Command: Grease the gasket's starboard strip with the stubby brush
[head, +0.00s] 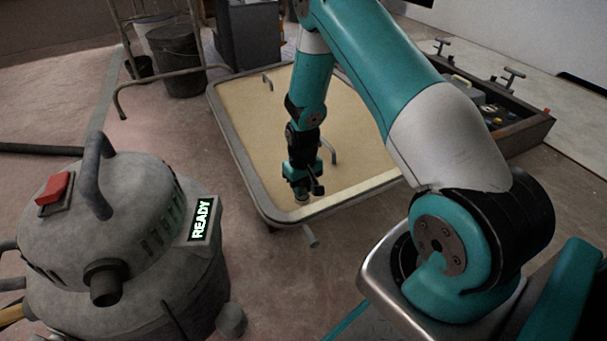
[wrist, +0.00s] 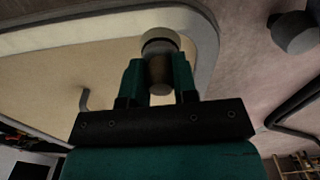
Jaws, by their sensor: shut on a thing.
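My gripper (head: 302,183) points down over the near corner of a tan panel (head: 250,110) with a grey rounded border, which looks like the gasket (head: 238,156). In the wrist view my gripper (wrist: 158,72) is shut on a short dark-brown cylinder with a pale round end, which looks like the stubby brush (wrist: 160,42). The brush end lies over the panel near the rounded corner of the border. I cannot tell whether it touches. Its bristles are not clear. No marking shows which strip is starboard, and no grease can be made out. My arm hides part of the panel.
A grey vacuum (head: 130,235) with a READY display stands at the left front. Dark buckets (head: 178,60) and a metal frame stand behind. Bare floor lies between vacuum and panel.

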